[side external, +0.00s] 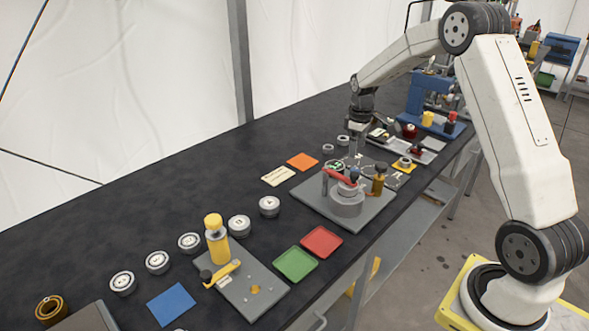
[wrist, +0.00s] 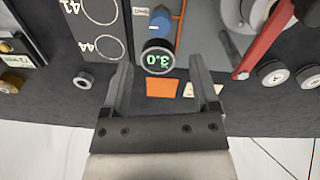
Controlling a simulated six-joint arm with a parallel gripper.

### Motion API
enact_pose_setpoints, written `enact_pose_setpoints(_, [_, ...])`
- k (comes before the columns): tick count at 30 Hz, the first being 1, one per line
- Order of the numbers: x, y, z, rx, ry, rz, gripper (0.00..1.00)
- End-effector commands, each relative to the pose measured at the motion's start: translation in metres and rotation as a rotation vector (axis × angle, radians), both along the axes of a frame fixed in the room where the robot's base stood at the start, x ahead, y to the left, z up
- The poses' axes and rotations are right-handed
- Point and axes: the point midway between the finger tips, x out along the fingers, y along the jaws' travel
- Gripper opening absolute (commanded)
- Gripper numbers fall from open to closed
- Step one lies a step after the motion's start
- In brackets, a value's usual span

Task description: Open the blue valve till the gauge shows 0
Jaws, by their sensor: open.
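The blue valve (wrist: 160,20) is a small round knob on a grey panel, near the top of the wrist view. My gripper (wrist: 160,62) is open and empty. In the wrist view its fingers lie either side of the gauge, with the blue valve beyond the fingertips. In the side view my gripper (side external: 356,148) points down over the back of the plate.
A red lever (wrist: 265,42) on a grey round body stands close to the right of the valve. A brass-coloured fitting (side external: 379,180) stands on the same plate. An orange card (side external: 302,161) and several round weights lie nearby.

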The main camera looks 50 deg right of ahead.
Motion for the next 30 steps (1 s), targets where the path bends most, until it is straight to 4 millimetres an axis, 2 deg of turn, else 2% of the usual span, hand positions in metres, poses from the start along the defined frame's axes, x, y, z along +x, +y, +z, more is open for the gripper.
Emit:
enact_pose_setpoints(8, [0.000,0.000,-0.005,0.000,0.001,0.000,0.78])
enact_pose_setpoints(14, [0.000,0.000,-0.016,0.001,0.001,0.000,0.78])
enact_pose_setpoints(30, [0.000,-0.002,-0.074,0.000,0.000,0.000,0.78])
